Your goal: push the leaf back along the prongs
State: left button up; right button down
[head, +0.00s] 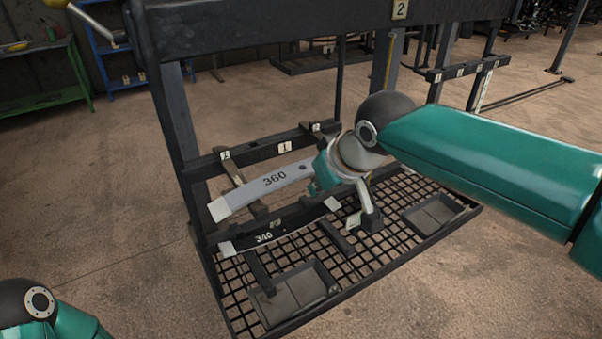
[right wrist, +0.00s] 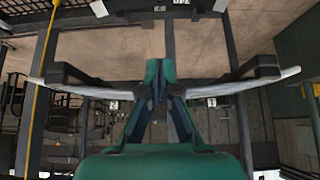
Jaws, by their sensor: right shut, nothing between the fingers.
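The light grey leaf marked 360 (head: 274,179) lies across prongs on the rack's lower left, its white left end sticking out; its right part is hidden behind my gripper. A darker leaf marked 340 (head: 264,238) with white ends sits below and in front of it. My right gripper (head: 319,182) is shut and empty at the right part of the 360 leaf; contact cannot be told. In the right wrist view the shut fingers (right wrist: 160,85) are in front of the middle of a curved leaf (right wrist: 220,90), which spans two dark prongs. My left gripper is out of view.
A rack beam with number tags (head: 260,148) runs behind the leaves. Below is a black mesh shelf (head: 232,290) with grey trays (head: 295,290) (head: 436,214). A heavy top beam (head: 280,25) crosses above. Open floor lies to the left.

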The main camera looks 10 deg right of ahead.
aim_at(303, 167)
jog(key=shift+w+a, duration=0.1)
jog(key=shift+w, duration=0.05)
jog(key=shift+w+a+r+p, duration=0.1)
jog(key=shift+w+a+p, duration=0.15)
jog(key=shift+w+p, duration=0.35)
jog(key=shift+w+a+f+p, duration=0.1)
jog(key=shift+w+a+p, duration=0.2)
jog(key=shift+w, duration=0.6)
jog(key=shift+w+a+r+p, duration=0.1)
jog(key=shift+w+a+p, duration=0.1)
jog(key=shift+w+p, duration=0.45)
jog(key=shift+w+a+p, duration=1.2)
jog(key=shift+w+p, duration=0.3)
jog(key=shift+w, duration=1.8)
jog(key=s+b, duration=0.1)
jog(key=s+d+b, duration=0.1)
jog(key=s+b, duration=0.1)
jog(key=s, duration=0.1)
jog(key=shift+d+f+b, duration=0.2)
jog(key=shift+d+b, duration=0.05)
jog(key=shift+b, duration=0.15)
jog(key=shift+s+d+r+b, duration=0.15)
jog(key=shift+s+b, duration=0.1)
jog(key=shift+s, duration=0.2)
jog(key=shift+s+d+f+b, duration=0.1)
jog(key=shift+s+d+b, duration=0.1)
jog(key=shift+s, duration=0.2)
jog(key=shift+r, duration=0.1)
